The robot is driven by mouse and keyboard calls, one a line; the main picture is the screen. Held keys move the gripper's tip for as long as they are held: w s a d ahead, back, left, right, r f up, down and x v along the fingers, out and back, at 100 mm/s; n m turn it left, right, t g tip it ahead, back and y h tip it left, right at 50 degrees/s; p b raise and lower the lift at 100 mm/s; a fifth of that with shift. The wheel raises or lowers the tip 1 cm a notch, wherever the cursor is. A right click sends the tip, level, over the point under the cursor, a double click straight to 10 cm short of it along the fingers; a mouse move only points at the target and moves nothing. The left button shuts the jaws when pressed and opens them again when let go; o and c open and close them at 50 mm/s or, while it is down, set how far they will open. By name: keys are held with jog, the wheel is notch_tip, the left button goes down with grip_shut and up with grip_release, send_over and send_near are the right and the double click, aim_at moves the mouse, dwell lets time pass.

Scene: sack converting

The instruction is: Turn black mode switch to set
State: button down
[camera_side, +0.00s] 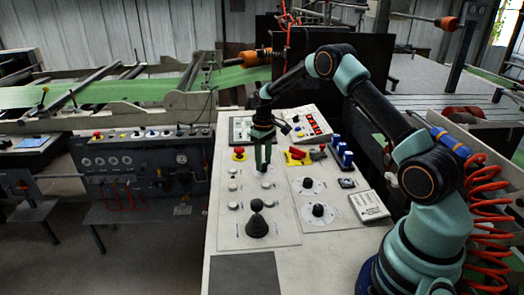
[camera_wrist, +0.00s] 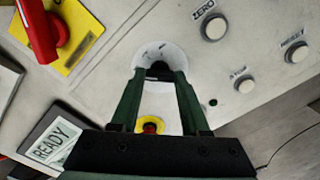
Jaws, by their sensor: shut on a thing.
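The black mode switch (camera_wrist: 158,72) is a small dark knob on a round white dial (camera_wrist: 150,55) in the wrist view. My gripper (camera_wrist: 160,76) has its two green fingertips closed on the knob, one on each side. The fingers hide much of the knob, and the dial's marks are too small to read. In the side view my gripper (camera_side: 263,168) points straight down at the upper left part of the pale control panel (camera_side: 228,262). The switch is mostly hidden behind the fingers there.
A red stop button (camera_side: 239,151) on yellow and a red handle (camera_wrist: 40,30) on a yellow plate are nearby. White buttons, including ZERO (camera_wrist: 214,27), lie beside the dial. Two black knobs, a black joystick (camera_side: 257,224) and blue switches (camera_side: 342,152) also stand on the panel.

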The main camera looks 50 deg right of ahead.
jog(key=shift+r, duration=0.1)
dwell(0.4)
jog(key=shift+c, duration=1.9)
grip_release()
notch_tip(320, 180, up, 12)
jog(key=shift+r, duration=0.1)
jog(key=s+a+r+t, duration=0.3)
jog(key=s+a+r, duration=0.6)
jog(key=a+r, duration=0.25)
jog(key=s+a+t, duration=0.2)
jog(key=s+a, duration=0.4)
jog(key=s, duration=0.6)
jog(key=shift+s+a+f+t, duration=0.15)
jog(key=shift+s+t, duration=0.1)
jog(key=shift+t, duration=0.05)
